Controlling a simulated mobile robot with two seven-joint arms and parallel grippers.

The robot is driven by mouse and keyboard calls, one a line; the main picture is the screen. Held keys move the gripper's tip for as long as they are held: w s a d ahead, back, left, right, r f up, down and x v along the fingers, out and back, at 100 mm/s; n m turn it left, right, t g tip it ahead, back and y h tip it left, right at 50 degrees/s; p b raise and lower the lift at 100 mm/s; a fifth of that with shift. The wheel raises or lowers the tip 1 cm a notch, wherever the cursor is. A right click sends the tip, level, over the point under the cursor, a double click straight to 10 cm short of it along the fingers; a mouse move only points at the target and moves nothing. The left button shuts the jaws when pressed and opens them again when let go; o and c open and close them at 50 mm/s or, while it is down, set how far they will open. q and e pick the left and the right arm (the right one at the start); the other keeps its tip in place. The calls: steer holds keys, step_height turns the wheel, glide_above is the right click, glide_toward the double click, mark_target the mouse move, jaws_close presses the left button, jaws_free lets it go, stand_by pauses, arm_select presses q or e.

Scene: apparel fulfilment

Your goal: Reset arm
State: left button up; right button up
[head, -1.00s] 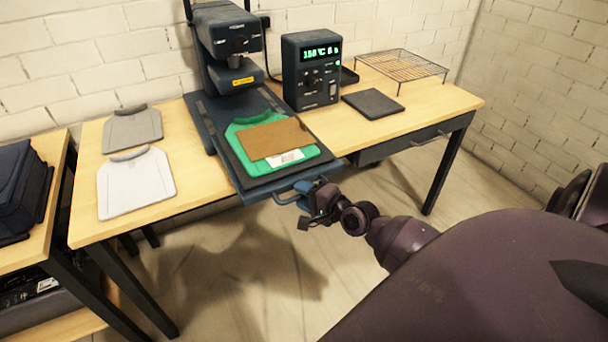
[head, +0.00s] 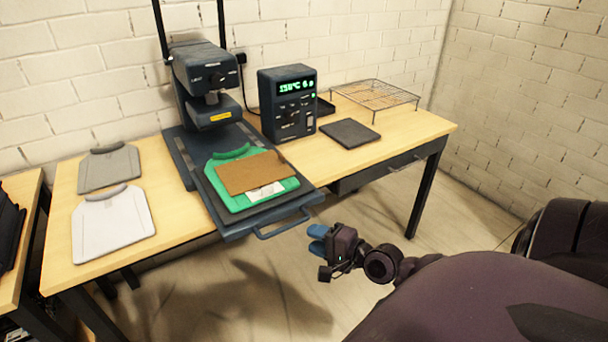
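My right gripper (head: 318,240) is in the head view, in front of the table's front edge and just right of the heat press handle (head: 284,226). It is apart from the handle and holds nothing that I can see. Its blue fingertips look slightly parted. My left gripper is out of view. The heat press (head: 205,85) stands on the table with its lower tray (head: 232,227) pulled out toward me. A green garment (head: 214,187) lies on the tray, with a brown sheet (head: 250,172) and a small white piece (head: 265,191) on it.
A grey garment (head: 110,170) and a white garment (head: 112,224) lie on the table (head: 172,225) at left. A control box (head: 287,104), dark pad (head: 350,133) and wire rack (head: 375,95) stand at right. The floor before the table is clear.

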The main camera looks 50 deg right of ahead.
steer(key=shift+s+r, duration=0.15)
steer(key=shift+s, duration=0.45)
stand_by(0.3)
steer(key=s+a+f+n+g+h, duration=0.1)
steer(key=s+a+f+n+g, duration=0.1)
steer(key=s+a+f+n, duration=0.3)
steer(key=s+a+f+n+g+h, duration=0.1)
steer(key=s+a+f+n, duration=0.4)
steer(key=n, duration=0.8)
steer(key=a+f+g, duration=0.1)
steer(key=a+f, duration=0.2)
steer(key=shift+s+a+f+g+h, duration=0.15)
steer(key=shift+s+g+h, duration=0.15)
